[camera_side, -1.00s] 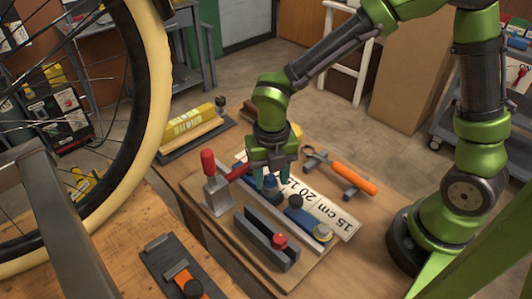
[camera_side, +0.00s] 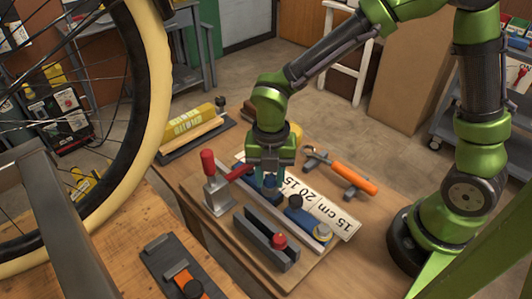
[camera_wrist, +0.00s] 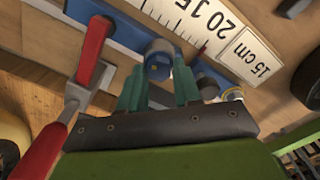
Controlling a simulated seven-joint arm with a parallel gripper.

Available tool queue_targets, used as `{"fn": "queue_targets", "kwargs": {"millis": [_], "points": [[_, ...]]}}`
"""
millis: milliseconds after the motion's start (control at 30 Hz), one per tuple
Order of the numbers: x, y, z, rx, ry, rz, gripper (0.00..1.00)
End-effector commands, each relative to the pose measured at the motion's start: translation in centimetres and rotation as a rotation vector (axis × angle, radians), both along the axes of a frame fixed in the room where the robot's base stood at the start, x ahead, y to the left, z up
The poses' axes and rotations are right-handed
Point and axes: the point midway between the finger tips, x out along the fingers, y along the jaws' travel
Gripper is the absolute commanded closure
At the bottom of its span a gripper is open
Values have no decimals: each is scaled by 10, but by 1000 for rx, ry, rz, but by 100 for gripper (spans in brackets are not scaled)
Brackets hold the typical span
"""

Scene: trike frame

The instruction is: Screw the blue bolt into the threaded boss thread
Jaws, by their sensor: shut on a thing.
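The blue bolt (camera_side: 270,183) stands upright at the blue fixture on the wooden board, beside the white ruler. My gripper (camera_side: 268,175) points straight down over it, its teal fingers shut on the bolt's head. In the wrist view the round blue bolt (camera_wrist: 158,60) shows between the teal fingertips of my gripper (camera_wrist: 158,78). The threaded boss cannot be made out under the bolt and fingers. How deep the bolt sits cannot be told.
A toggle clamp with a red handle (camera_side: 207,162) stands close left of my gripper. A ruler (camera_side: 315,205) lies to the right. A grey channel (camera_side: 265,240) with a red knob is in front. An orange-handled tool (camera_side: 352,178) rests at the right.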

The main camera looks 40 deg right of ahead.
Motion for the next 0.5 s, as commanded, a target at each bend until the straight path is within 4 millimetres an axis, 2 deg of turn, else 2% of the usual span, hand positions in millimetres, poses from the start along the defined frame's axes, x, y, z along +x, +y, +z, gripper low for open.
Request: {"fn": "queue_targets", "kwargs": {"millis": [167,367,500], "points": [[0,0,0,1,-1,0,84],[1,1,0,1,-1,-134,84],[1,1,0,1,-1,-150,84]]}}
